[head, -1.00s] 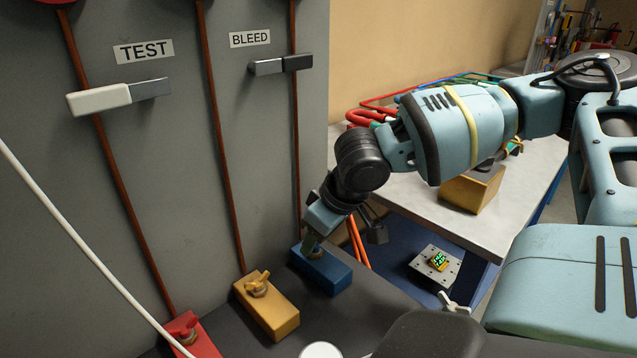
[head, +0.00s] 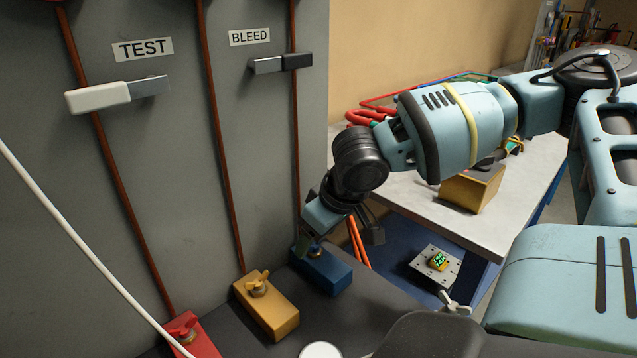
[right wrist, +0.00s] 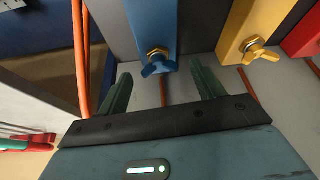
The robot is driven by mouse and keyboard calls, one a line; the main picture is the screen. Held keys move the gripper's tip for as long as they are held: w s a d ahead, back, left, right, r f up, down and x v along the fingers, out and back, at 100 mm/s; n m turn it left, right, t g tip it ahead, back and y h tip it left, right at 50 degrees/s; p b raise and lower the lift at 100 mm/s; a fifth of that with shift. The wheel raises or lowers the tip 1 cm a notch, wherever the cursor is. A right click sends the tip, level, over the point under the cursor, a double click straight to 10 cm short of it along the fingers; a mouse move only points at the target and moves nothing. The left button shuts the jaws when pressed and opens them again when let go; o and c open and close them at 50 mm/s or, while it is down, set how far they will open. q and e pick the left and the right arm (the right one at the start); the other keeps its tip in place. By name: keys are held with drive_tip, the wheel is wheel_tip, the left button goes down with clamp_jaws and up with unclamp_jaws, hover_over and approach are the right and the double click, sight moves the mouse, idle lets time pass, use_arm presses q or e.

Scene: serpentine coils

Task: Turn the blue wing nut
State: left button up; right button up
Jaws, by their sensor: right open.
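The blue wing nut (right wrist: 158,66) sits on a brass hex nut at the end of a blue block (right wrist: 150,20) in the right wrist view. In the head view the blue block (head: 330,276) stands by the grey panel, and my right gripper (head: 306,247) largely covers its wing nut. My right gripper (right wrist: 161,73) is open. Its two green fingers stand left and right of the wing nut, which lies between their tips in the picture; I see no contact. My left gripper is not in view.
A yellow block with a yellow wing nut (head: 258,287) and a red block with a red wing nut (head: 184,328) stand to the left. Orange tubes (head: 357,243) hang just right of the blue block. A metal-topped table (head: 408,198) is behind my right arm.

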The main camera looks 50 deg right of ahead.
drive_tip(key=p+v, duration=0.2)
drive_tip(key=v, duration=0.5)
drive_tip(key=shift+s+r+p, duration=0.2)
drive_tip(key=shift+r+p, duration=0.15)
drive_tip(key=shift+r, duration=0.05)
idle(0.4)
